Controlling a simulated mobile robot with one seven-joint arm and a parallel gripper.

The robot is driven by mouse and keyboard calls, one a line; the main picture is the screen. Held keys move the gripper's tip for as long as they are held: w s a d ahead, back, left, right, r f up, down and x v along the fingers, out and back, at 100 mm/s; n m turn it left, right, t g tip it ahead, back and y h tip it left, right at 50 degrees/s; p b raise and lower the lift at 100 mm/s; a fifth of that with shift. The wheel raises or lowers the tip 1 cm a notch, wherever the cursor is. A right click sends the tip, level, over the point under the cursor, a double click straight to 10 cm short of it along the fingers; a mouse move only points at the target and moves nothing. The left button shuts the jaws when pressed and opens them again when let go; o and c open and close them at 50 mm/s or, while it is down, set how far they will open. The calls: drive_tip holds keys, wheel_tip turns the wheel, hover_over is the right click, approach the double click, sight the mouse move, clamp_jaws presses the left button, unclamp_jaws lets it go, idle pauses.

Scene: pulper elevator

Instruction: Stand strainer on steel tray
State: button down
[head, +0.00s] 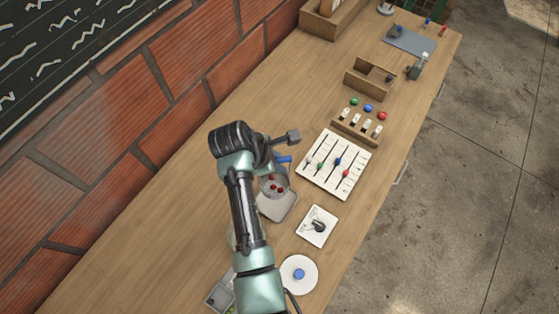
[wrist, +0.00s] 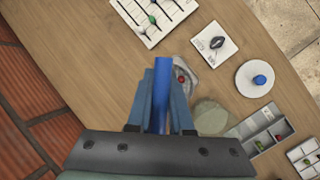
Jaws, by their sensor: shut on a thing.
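The strainer (head: 267,189) is a round grey bowl with several small red pieces in it and a blue handle (head: 285,159). My gripper (wrist: 161,95) is shut on the blue handle, which stands between its two fingers in the wrist view. The strainer bowl shows partly past the fingers in the wrist view (wrist: 181,72). My arm hides part of both in the head view.
Right of the tray lie a white square plate with a dark item (head: 318,226) and a white disc with a blue knob (head: 299,274). A white slotted board (head: 333,163) is beyond. A compartment box (wrist: 262,130) is nearby. The bench by the brick wall is clear.

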drive_tip(key=b, duration=0.9)
approach(279, 184)
drive_tip(key=shift+w+d+f, duration=0.45)
drive_tip(key=shift+d+f, duration=0.15)
drive_tip(key=shift+f, duration=0.1)
drive_tip(key=shift+w+d+f, duration=0.45)
drive_tip(key=shift+d+f, duration=0.15)
drive_tip(key=shift+f, duration=0.1)
drive_tip(key=shift+w+d+f, duration=0.45)
drive_tip(key=shift+d+f, duration=0.15)
drive_tip(key=shift+f, duration=0.1)
drive_tip(key=shift+f+b, duration=1.2)
drive_tip(key=shift+f, duration=1.35)
drive_tip(key=c, duration=0.7)
unclamp_jaws()
drive_tip(key=shift+c, duration=0.2)
drive_tip(key=v, duration=1.3)
drive_tip(key=shift+d, duration=0.1)
